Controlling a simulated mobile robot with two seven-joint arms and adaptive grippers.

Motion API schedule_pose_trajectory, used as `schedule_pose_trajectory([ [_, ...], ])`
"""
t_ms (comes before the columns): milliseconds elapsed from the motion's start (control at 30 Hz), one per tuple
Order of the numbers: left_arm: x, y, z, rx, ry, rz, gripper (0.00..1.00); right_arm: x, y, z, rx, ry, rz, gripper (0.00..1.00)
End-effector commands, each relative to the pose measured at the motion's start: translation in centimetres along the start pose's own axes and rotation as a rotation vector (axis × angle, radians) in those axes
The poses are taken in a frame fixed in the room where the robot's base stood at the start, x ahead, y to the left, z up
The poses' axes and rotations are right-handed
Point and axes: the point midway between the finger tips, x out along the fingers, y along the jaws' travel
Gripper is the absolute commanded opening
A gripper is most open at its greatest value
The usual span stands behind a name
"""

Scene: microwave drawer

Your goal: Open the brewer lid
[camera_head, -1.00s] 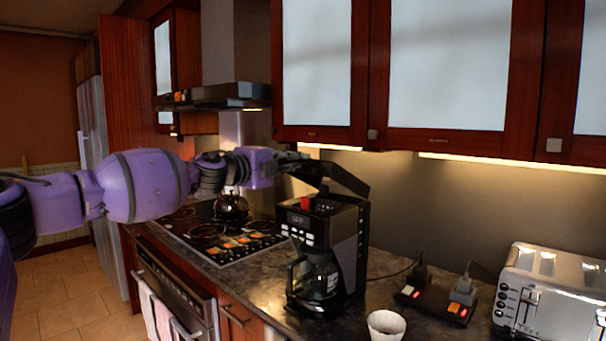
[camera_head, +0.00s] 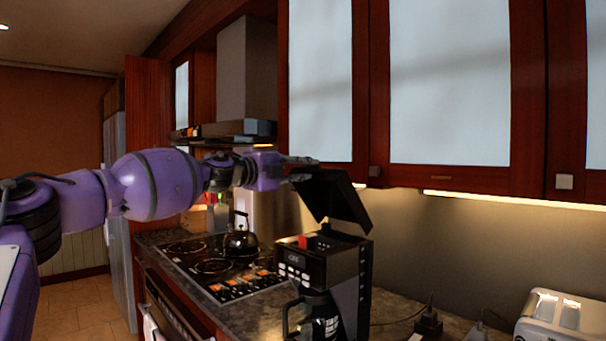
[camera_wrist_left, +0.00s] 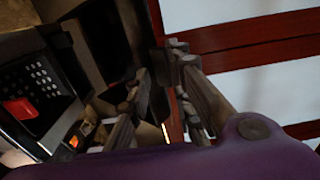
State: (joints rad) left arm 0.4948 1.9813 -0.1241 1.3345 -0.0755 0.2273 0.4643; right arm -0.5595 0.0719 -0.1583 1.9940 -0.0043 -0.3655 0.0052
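The black coffee brewer (camera_head: 335,262) stands on the counter with its glass pot in front. Its lid (camera_head: 335,196) is raised and tilted, showing the open top with a red part (camera_head: 308,241). My left gripper (camera_head: 302,161) is at the upper edge of the lid; whether it touches cannot be told. In the left wrist view the fingers (camera_wrist_left: 160,72) are apart, with the dark lid (camera_wrist_left: 100,38) just left of them and the brewer's open top (camera_wrist_left: 40,88) further left. My right gripper is not in view.
A stove with a black kettle (camera_head: 241,240) is left of the brewer. Cabinets (camera_head: 450,85) hang above and behind the lid. A toaster (camera_head: 565,315) and plugs (camera_head: 430,322) are on the counter to the right.

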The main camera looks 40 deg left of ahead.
Motion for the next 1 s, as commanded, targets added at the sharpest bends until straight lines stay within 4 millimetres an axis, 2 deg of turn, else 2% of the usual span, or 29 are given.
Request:
schedule_pose_trajectory([
  [267,0.0,0.0,0.0,0.0,-0.001,0.0,0.27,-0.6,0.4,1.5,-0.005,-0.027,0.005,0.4],
  [533,-0.1,-0.9,0.2,0.002,-0.003,0.002,0.27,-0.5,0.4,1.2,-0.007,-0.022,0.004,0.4],
  [700,0.0,-2.4,0.1,0.002,-0.002,0.004,0.27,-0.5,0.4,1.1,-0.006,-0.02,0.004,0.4],
  [800,-0.1,-5.0,0.1,0.006,-0.005,0.002,0.27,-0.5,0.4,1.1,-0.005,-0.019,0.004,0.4],
  [1000,-0.1,-8.5,0.1,0.004,-0.004,0.001,0.27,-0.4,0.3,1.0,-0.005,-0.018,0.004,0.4],
])
